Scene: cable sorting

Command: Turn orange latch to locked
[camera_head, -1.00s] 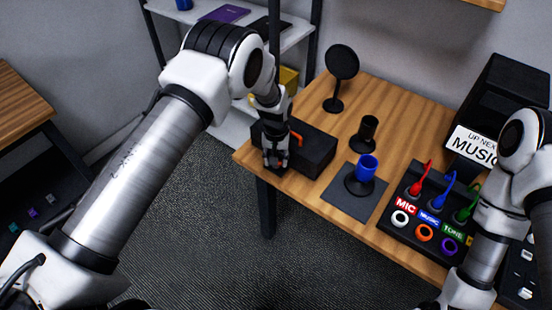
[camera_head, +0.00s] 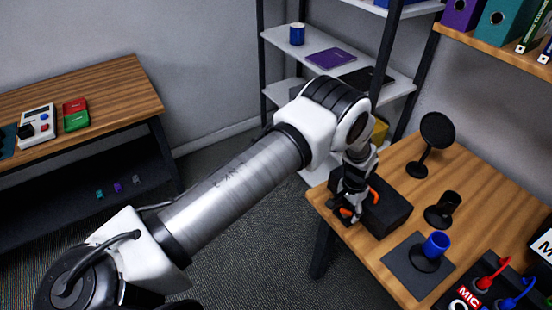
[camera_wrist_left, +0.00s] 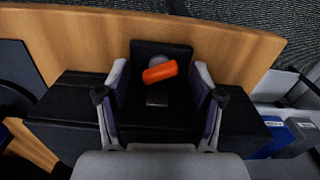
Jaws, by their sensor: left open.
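The orange latch (camera_wrist_left: 160,72) is a short bar on a round grey pivot. In the left wrist view it lies nearly crosswise, its right end slightly higher. It is on the front part of a black box (camera_head: 388,213) at the table's near left corner; the box also shows in the left wrist view (camera_wrist_left: 70,122). My left gripper (camera_head: 348,210) is open at the box's front. In the left wrist view its fingers (camera_wrist_left: 160,84) stand on both sides of the latch, with gaps. In the head view the fingers partly hide the latch. My right gripper is out of view.
A shelf rack (camera_head: 300,60) stands behind. Open floor lies left of the table.

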